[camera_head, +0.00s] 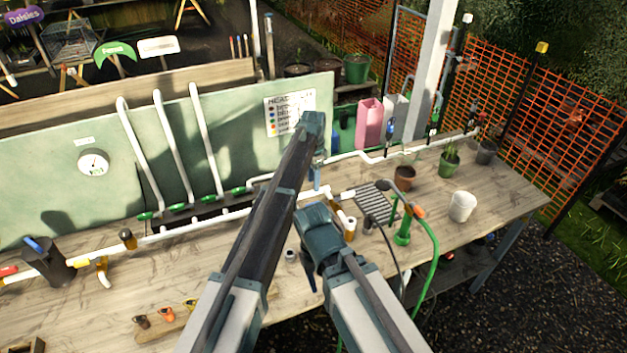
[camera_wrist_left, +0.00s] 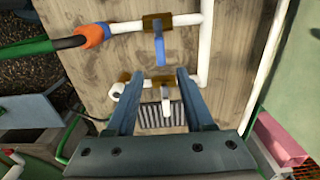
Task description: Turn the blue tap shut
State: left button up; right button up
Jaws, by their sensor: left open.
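The blue tap (camera_wrist_left: 160,48) shows in the left wrist view as a blue lever on a brass body, on a white pipe. In that view its lever points across the pipe, toward my fingers. In the head view a small blue piece (camera_head: 316,178), apparently this lever, shows just below my left gripper (camera_head: 318,158). My left gripper (camera_wrist_left: 155,76) is open and empty, and the lever lies beyond and between its fingertips in the wrist view. I cannot tell the distance or any contact. My right gripper (camera_head: 308,277) points down near the table's front; its jaws are unclear.
A white-handled tap (camera_wrist_left: 165,97) lies close by, beside a drain grate (camera_head: 374,203). White pipes (camera_head: 215,217) run along the wooden bench. A green hose (camera_head: 435,250) and a green stand (camera_head: 402,230) are right of my right arm. Pots stand at the bench's right end.

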pick_arm(q)
notch_tip(320, 180, up, 4)
jog(key=p, duration=0.2)
jog(key=shift+f+p, duration=0.15)
jog(key=shift+p, duration=0.15)
pick_arm(e)
notch_tip(320, 180, up, 4)
jog(key=shift+f, duration=0.15)
pick_arm(q)
jog(key=s+a+n, duration=0.7)
jog(key=s+a, duration=0.5)
jog(key=s, duration=0.4)
jog(key=s+a+n, duration=0.8)
jog(key=s+a, duration=0.4)
jog(key=s, duration=0.4)
jog(key=s+d+f+m+y+b, duration=0.1)
jog(key=s+d+f+m+b, duration=0.3)
jog(key=d+f+b, duration=0.7)
jog(key=shift+s+d+f+b, duration=0.15)
jog(key=shift+s+f+b, duration=0.25)
jog(key=shift+f+b, duration=0.15)
pick_arm(e)
notch_tip(320, 180, down, 12)
